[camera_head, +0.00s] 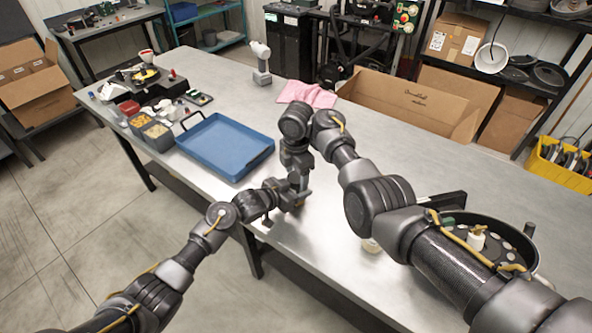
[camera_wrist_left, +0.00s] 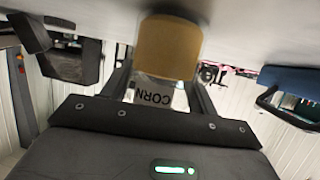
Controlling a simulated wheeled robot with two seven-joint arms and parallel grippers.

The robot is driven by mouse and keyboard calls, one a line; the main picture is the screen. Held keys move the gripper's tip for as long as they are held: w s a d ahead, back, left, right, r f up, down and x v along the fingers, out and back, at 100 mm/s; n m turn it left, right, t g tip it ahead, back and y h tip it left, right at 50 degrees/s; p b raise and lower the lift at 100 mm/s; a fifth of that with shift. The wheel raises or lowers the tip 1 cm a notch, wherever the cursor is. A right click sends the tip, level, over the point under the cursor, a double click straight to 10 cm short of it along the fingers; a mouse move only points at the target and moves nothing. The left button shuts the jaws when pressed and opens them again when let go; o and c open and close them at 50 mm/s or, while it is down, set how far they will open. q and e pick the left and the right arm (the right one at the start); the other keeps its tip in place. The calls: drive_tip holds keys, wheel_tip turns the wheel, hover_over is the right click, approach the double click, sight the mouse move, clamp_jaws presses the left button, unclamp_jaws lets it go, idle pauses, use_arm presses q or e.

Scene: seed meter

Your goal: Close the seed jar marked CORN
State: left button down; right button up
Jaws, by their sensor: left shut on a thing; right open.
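The CORN jar (camera_wrist_left: 153,92) shows in the left wrist view, its label upside down, with a rounded tan part (camera_wrist_left: 168,47) against the grey table side of the picture. My left gripper (camera_wrist_left: 157,88) is shut on the jar, one finger on each side. In the head view only a small tan bit of it (camera_head: 300,203) shows by the left gripper (camera_head: 289,194), near the table's front edge. My right gripper (camera_head: 298,178) is open and points down at the same spot, over the jar. The jar's mouth and lid cannot be made out.
A blue tray (camera_head: 225,148) lies left of the grippers on the metal table (camera_head: 345,130). Small seed bins (camera_head: 140,120) stand beyond it. A pink cloth (camera_head: 308,94) and cardboard box (camera_head: 410,105) are behind. A black round pan (camera_head: 490,240) sits at right, partly behind my right arm.

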use_arm(q)
drive_tip(key=shift+a+f, duration=0.1)
use_arm(e)
drive_tip(key=shift+c, duration=0.4)
drive_tip(key=c, duration=0.9)
drive_tip(key=m, duration=0.6)
drive_tip(key=shift+m, duration=0.4)
drive_tip(key=o, duration=1.1)
drive_tip(key=shift+c, duration=0.2)
drive_tip(key=shift+r, duration=2.25)
drive_tip(key=shift+c, duration=0.4)
